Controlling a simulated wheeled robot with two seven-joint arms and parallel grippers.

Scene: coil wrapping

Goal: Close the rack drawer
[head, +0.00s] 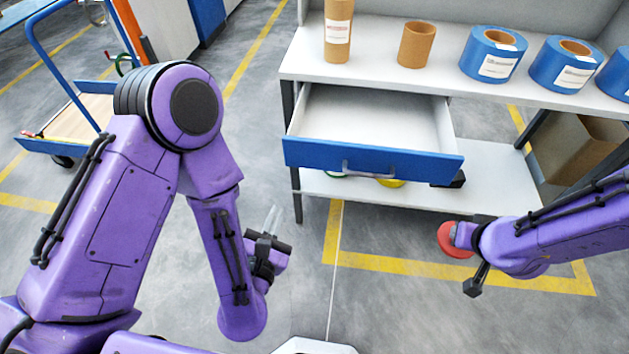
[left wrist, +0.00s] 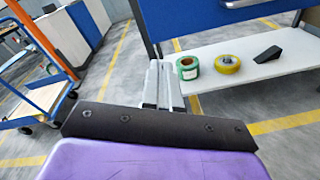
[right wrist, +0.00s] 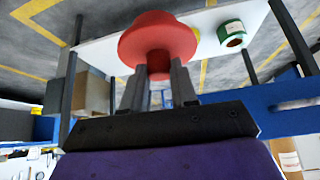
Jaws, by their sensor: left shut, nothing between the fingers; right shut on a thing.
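The rack drawer (head: 375,154) has a blue front with a grey handle. It is pulled out and open under the white rack top (head: 380,72), and its inside looks empty. The blue drawer front also shows at the top of the left wrist view (left wrist: 198,22). My left gripper (head: 272,220) is shut and empty, to the left of the drawer and lower in the picture, apart from it. My right gripper (right wrist: 157,85) is shut on a red round thing with a stem (right wrist: 157,38). It is to the right of the drawer and lower in the head view.
A cardboard tube (head: 338,30), a brown roll (head: 416,45) and several blue rolls (head: 493,55) stand on the rack top. The lower shelf holds a green roll (left wrist: 188,67), a yellow roll (left wrist: 227,64) and a black wedge (left wrist: 268,54). A blue cart (head: 75,118) stands left.

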